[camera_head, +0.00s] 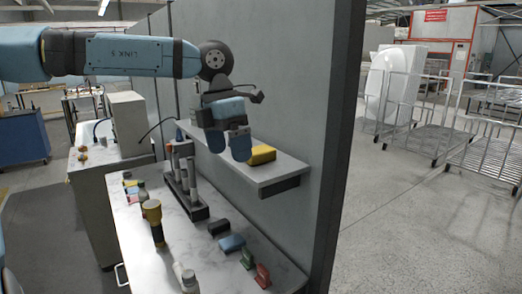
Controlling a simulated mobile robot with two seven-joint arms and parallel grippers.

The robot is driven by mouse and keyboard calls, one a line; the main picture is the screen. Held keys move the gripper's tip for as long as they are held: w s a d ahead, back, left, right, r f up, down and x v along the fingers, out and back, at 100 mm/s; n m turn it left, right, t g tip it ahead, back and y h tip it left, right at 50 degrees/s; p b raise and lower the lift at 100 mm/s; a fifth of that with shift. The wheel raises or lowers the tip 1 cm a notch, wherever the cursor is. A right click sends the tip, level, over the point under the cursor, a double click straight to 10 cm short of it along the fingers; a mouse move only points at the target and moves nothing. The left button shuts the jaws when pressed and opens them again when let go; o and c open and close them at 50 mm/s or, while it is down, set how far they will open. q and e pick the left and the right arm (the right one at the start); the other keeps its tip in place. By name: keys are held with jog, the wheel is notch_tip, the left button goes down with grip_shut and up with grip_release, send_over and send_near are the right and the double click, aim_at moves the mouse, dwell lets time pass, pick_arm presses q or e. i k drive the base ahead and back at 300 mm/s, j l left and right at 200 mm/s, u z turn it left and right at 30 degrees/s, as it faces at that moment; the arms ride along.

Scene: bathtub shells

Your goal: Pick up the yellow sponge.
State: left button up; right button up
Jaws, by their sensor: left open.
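The yellow sponge (262,155) lies on a light wall shelf (272,177) above the workbench. My left arm comes in from the left, and my left gripper (230,153) hangs in front of the shelf, fingers pointing down, just left of the sponge. The gripper is open, with nothing seen between its fingers. Whether a finger touches the sponge I cannot tell. My right gripper is not in view.
Below, a marble-topped bench (190,240) holds a rack of upright tools (185,190), a yellow-and-black tool (153,220), a blue block (231,243) and small green and red items (262,276). A grey partition (300,90) stands behind the shelf. Metal carts (490,145) stand on open floor at right.

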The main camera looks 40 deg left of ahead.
aim_at(263, 153)
jog(key=i+j, duration=0.65)
jog(key=i, duration=0.1)
